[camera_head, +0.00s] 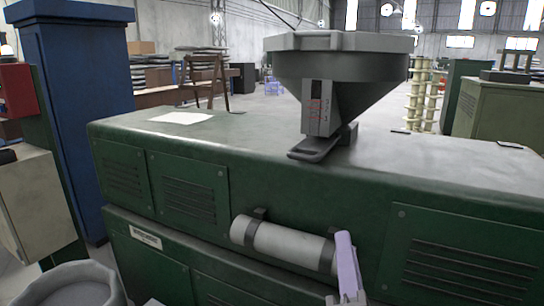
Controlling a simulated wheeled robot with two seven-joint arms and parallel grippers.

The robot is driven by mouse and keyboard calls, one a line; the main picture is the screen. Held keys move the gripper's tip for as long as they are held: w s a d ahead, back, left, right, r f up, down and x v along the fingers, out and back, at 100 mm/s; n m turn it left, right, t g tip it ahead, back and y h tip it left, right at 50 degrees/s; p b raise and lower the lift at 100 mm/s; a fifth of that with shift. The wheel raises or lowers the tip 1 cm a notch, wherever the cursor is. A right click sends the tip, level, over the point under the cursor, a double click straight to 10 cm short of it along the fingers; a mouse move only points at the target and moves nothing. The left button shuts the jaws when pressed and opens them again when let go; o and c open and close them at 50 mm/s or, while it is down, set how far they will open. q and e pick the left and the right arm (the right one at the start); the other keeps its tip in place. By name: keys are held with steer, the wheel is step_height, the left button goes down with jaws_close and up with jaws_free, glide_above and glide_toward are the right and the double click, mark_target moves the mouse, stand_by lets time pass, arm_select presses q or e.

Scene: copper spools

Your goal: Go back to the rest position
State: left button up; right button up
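The task names no object. The narrow lavender and grey part at the bottom edge, right of centre, appears to be my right gripper (347,268). It stands upright in front of the green machine, by the right end of a grey cylinder. Only a small part of it shows, so its opening cannot be made out. I see nothing between fingers. My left gripper is not in view.
The long green machine (230,150) fills the space ahead. A grey hopper (340,75) stands on it, and a grey cylinder (285,243) is on its front. A blue column (85,110) is at left, with a grey round container (70,285) at lower left.

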steer(key=d+f+n, duration=0.2)
steer(key=d, duration=0.3)
steer(key=s+d+f+m+g+y, duration=0.1)
steer(key=d+f+m+g, duration=0.2)
steer(key=f, duration=0.9)
steer(key=s+d+f+m+g+y, duration=0.15)
steer(key=f+g, duration=0.25)
steer(key=f, duration=0.8)
steer(key=s+d+f+m+g, duration=0.35)
steer(key=s+f+m, duration=0.25)
steer(key=s+f, duration=0.3)
steer(key=s+d+f+m+g, duration=0.2)
steer(key=s+d+f+m, duration=0.2)
steer(key=s+f+m, duration=0.4)
steer(key=a+m+y, duration=0.1)
steer(key=a+m, duration=0.2)
steer(key=a, duration=0.9)
steer(key=shift+f+t+y, duration=0.2)
steer(key=shift+t+y, duration=0.15)
